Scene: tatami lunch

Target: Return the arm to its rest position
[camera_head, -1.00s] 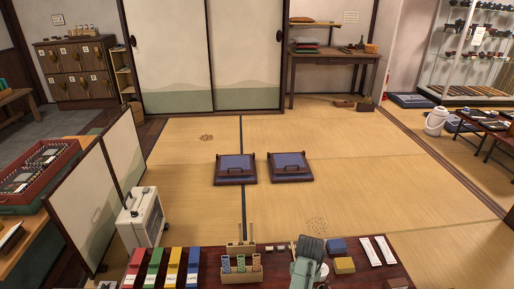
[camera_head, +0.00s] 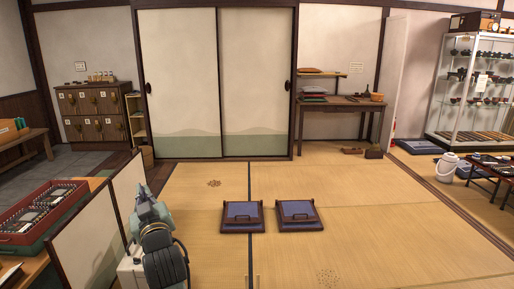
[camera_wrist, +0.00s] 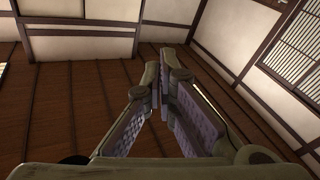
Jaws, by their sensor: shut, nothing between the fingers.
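My gripper (camera_wrist: 160,68) shows in the wrist view. Its two padded fingers come together at the tips with nothing between them. It faces dark wooden boards, pale walls with dark beams and a lattice window, with no object close to the fingers. In the head view, part of my arm (camera_head: 160,245) stands raised at the lower left, in front of a pale case that it partly hides. I cannot make out the fingers in that view.
A low folding screen (camera_head: 90,240) and a red tray (camera_head: 40,212) of small items are left of my arm. Two dark low seats with blue tops (camera_head: 242,212) lie on the tatami. The tatami (camera_head: 390,240) to the right is largely clear.

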